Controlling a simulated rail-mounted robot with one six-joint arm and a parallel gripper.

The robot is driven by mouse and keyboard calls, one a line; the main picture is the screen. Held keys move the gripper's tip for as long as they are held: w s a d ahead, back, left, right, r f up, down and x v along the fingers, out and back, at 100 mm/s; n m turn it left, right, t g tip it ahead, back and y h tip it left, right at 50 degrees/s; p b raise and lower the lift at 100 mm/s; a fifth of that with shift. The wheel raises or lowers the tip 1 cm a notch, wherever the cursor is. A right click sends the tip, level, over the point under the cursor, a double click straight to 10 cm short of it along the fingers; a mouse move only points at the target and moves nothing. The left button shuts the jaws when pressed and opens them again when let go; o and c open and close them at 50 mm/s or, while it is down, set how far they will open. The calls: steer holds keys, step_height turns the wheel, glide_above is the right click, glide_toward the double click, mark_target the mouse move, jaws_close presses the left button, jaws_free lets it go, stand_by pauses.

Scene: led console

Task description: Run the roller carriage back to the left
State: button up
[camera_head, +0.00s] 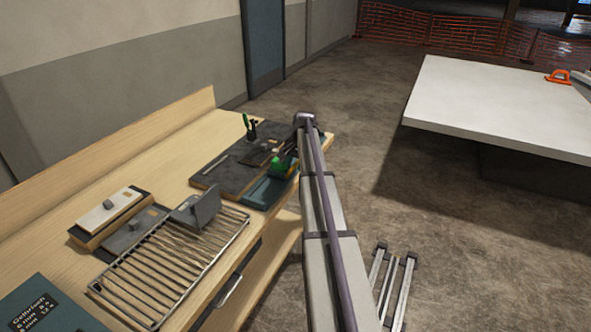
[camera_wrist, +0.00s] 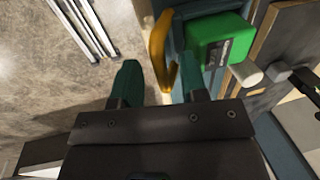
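A green block (camera_wrist: 218,40) with a dark label shows in the wrist view, beside a pale cylinder (camera_wrist: 246,73). The green block also shows in the head view (camera_head: 281,165), at the right end of the bench; I cannot tell for certain whether it is the roller carriage. My gripper (camera_wrist: 160,84) has its two green fingers apart. A yellow-orange curved piece (camera_wrist: 160,45) shows at the gap between them, close to the right finger; I cannot tell whether they touch. In the head view my arm hides part of the bench end and the gripper.
The wooden bench (camera_head: 185,155) carries a dark board (camera_head: 225,178), a teal tray (camera_head: 262,192), a wire rack (camera_head: 160,275) and a pale-topped box (camera_head: 108,208). A white table (camera_head: 500,105) stands at the right. Metal bars (camera_head: 400,285) lie on the floor.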

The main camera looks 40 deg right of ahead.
jaws_close()
stand_by(0.3)
steer(key=s+a, duration=0.2)
steer(key=a, duration=0.2)
steer(key=s+a, duration=0.2)
steer(key=a, duration=0.3)
steer(key=s+a, duration=0.2)
steer(key=a, duration=0.2)
steer(key=shift+s+a, duration=0.4)
jaws_free()
steer(key=shift+a, duration=0.15)
step_height(320, 180, up, 11)
steer(key=s+d+p, duration=0.1)
steer(key=p, duration=0.9)
steer(key=shift+s+f+p, duration=0.15)
steer(key=shift+s+p, duration=0.15)
steer(key=shift+s, duration=0.05)
